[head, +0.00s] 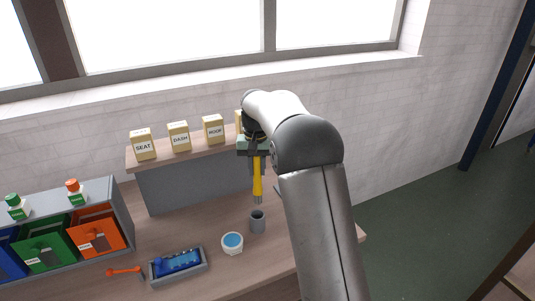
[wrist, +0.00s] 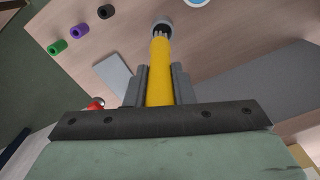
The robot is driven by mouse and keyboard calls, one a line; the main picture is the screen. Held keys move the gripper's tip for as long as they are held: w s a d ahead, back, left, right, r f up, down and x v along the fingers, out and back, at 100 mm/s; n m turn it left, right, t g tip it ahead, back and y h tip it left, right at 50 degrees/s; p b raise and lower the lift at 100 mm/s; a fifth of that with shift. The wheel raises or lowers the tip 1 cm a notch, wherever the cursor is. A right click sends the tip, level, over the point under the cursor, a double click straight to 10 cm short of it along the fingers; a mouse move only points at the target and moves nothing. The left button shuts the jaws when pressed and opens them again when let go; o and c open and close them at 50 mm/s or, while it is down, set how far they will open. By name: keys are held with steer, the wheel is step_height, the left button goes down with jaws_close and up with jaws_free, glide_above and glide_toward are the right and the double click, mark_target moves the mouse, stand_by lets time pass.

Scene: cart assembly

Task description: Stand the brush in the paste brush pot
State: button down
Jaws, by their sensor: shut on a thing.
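My gripper (head: 257,154) is shut on the yellow brush (head: 257,182) and holds it upright, its lower end pointing down. The wrist view also shows my gripper (wrist: 160,72) with one finger on each side of the yellow brush (wrist: 161,80). The small grey pot (head: 257,224) stands on the bench right below the brush. In the head view a small gap shows between the brush's lower end and the pot's rim. In the wrist view the brush's end overlaps the grey pot (wrist: 160,22); its depth against the rim is hard to tell there.
A white tub with blue contents (head: 232,244) stands close left of the pot. A tray with a blue part (head: 178,263), an orange tool (head: 124,271) and coloured bins (head: 95,237) are further left. A raised shelf with labelled boxes (head: 179,136) stands behind.

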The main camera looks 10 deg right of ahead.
mark_target(257, 191)
steer(key=shift+w+d+r, duration=0.1)
steer(key=shift+w+r, duration=0.4)
steer(key=shift+a+f, duration=0.3)
steer(key=shift+f, duration=0.25)
steer(key=shift+d+f+b, duration=0.1)
steer(key=shift+f+b, duration=3.25)
steer(key=shift+f, duration=2.1)
steer(key=c, duration=1.2)
jaws_free()
steer(key=shift+o, duration=0.2)
steer(key=shift+r, duration=0.1)
